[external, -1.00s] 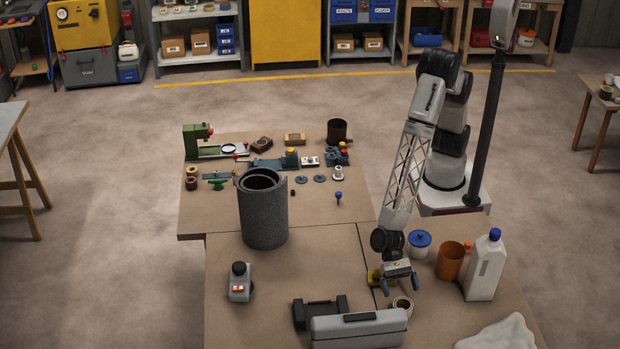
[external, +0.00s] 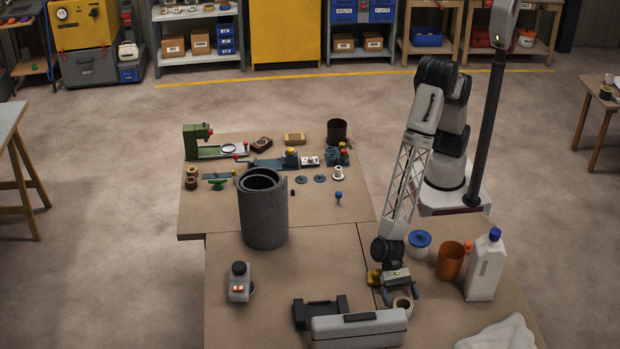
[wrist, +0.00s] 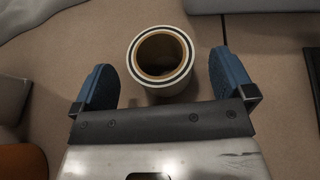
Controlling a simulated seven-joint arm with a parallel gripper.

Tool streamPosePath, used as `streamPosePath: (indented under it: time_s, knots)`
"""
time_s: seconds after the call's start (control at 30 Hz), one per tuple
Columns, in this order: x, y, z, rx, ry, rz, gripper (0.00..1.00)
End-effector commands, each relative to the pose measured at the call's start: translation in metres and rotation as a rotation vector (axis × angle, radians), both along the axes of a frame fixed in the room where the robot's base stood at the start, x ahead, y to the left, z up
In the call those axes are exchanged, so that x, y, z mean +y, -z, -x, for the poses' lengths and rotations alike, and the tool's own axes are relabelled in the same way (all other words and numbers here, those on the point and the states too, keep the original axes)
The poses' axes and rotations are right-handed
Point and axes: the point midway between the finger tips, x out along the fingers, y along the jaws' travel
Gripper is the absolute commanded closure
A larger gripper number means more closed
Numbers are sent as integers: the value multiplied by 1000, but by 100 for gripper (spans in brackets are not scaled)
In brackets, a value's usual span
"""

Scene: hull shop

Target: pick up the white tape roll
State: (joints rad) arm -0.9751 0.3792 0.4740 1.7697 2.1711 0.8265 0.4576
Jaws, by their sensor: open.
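The white tape roll (external: 403,305) stands on the table just behind the grey case, near the table's front. In the wrist view the white tape roll (wrist: 161,86) shows its brown inner ring and open hole, lying between and a little beyond the fingers. My gripper (external: 400,296) is low over the table, right at the roll. In the wrist view my gripper (wrist: 161,82) is open, one blue finger on each side of the roll, with a gap visible on both sides. The roll's lower side is partly hidden.
A grey case (external: 358,328) with a black handle lies in front of the roll. A yellow object (external: 374,278) sits beside my gripper. A white cloth (external: 500,335) lies at front right.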

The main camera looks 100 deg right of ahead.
Motion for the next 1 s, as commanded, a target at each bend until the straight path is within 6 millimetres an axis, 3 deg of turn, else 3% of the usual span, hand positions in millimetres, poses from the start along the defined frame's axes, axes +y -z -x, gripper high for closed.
streamPosePath:
  time_s: [0.4, 1.0]
  knots:
    - [33, 14, 4, 0, 0, 1, 0]
    - [34, 14, 4, 0, 1, 1, 0]
